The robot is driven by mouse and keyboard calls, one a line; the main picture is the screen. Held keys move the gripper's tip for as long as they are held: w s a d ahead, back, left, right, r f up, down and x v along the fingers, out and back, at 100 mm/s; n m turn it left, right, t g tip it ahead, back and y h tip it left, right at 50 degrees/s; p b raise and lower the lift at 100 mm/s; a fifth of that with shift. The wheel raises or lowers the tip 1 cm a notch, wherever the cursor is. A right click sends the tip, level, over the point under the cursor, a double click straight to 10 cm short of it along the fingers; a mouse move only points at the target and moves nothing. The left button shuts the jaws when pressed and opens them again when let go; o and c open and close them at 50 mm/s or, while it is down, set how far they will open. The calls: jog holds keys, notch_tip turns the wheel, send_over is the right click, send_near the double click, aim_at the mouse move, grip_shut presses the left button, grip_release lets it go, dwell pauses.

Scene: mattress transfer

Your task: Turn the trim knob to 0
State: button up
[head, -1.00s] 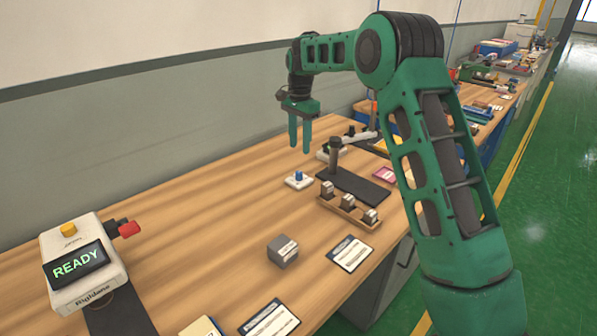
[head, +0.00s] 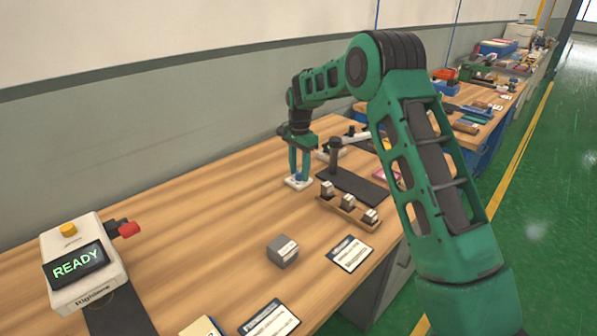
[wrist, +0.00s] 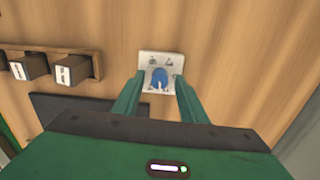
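The trim knob (wrist: 160,77) is blue and sits on a small white plate (wrist: 148,60) with dark markings too small to read. A pale mark shows on the knob, but I cannot read its setting. My gripper (wrist: 158,80) is open, with one green finger on each side of the knob and a gap visible to it. In the head view, my gripper (head: 299,176) points down over the white plate (head: 291,184), and its fingers partly hide the knob.
A wooden rack (head: 342,209) with several grey blocks and a dark mat (head: 366,191) with a post stand right of the knob. A grey block (head: 283,250), cards and a READY box (head: 82,262) lie nearer. The table left of the knob is clear.

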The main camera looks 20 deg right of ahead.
grip_shut()
jog(key=shift+n, duration=0.3)
jog(key=n, duration=0.3)
jog(key=shift+w+r+n, duration=0.1)
jog(key=shift+n, duration=0.2)
jog(key=n, duration=0.3)
jog(key=shift+a+n, duration=0.1)
jog(key=shift+n, duration=0.2)
jog(key=n, duration=0.4)
jog(key=shift+w, duration=0.1)
jog(key=shift+r+n, duration=0.1)
jog(key=shift+n, duration=1.9)
